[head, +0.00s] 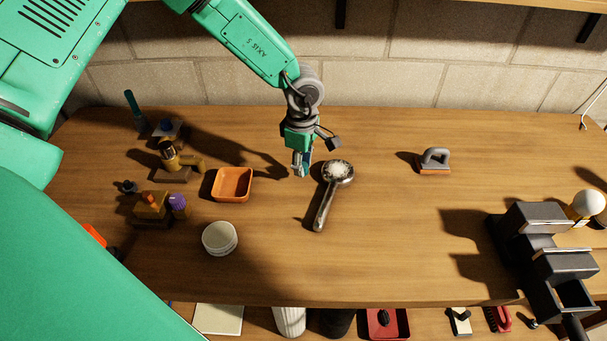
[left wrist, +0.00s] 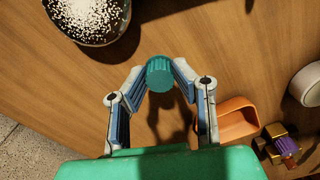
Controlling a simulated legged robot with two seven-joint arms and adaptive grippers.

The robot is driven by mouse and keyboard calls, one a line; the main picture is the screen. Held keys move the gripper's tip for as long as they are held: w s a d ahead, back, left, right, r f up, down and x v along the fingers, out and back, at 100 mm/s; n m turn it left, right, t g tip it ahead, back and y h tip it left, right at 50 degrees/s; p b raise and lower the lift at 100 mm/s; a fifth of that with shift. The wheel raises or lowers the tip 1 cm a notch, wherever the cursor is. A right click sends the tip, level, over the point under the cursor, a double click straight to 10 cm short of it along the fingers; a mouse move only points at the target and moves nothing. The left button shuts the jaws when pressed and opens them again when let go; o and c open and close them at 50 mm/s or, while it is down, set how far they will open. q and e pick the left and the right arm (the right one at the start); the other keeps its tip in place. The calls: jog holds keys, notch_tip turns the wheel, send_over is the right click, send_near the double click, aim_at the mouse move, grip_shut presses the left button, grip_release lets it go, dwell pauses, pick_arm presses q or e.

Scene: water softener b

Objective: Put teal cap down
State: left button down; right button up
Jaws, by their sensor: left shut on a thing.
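The teal cap (left wrist: 160,74) is a small ribbed round cap held between the fingertips of my left gripper (left wrist: 159,80) in the left wrist view. A shadow lies on the wooden table below it, and I cannot tell how far above the surface it is. In the head view my left gripper (head: 303,167) points down over the table, just left of the scoop, and the cap is mostly hidden there. My right gripper is not in view.
A metal scoop (head: 323,205) with white grains lies right of the gripper. An orange tray (head: 233,184), a white round container (head: 220,238) and a brass fitting (head: 178,160) are to the left. A grey-handled block (head: 434,160) and dark vise-like unit (head: 545,250) stand right. The centre-right wooden table (head: 400,230) is clear.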

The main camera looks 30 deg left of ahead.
aim_at(300, 182)
pick_arm(q)
jog(key=f, duration=0.1)
jog(key=a+f, duration=0.1)
jog(key=f, duration=0.1)
jog(key=shift+s+f, duration=0.15)
jog(key=shift+f, duration=0.1)
jog(key=shift+a+f, duration=0.3)
jog(key=shift+a, duration=0.15)
jog(key=c, duration=1.5)
grip_release()
jog(key=shift+o, duration=0.9)
jog(key=shift+d+r, duration=0.2)
jog(key=shift+d, duration=0.45)
jog(key=shift+r, duration=6)
jog(key=shift+a, duration=0.15)
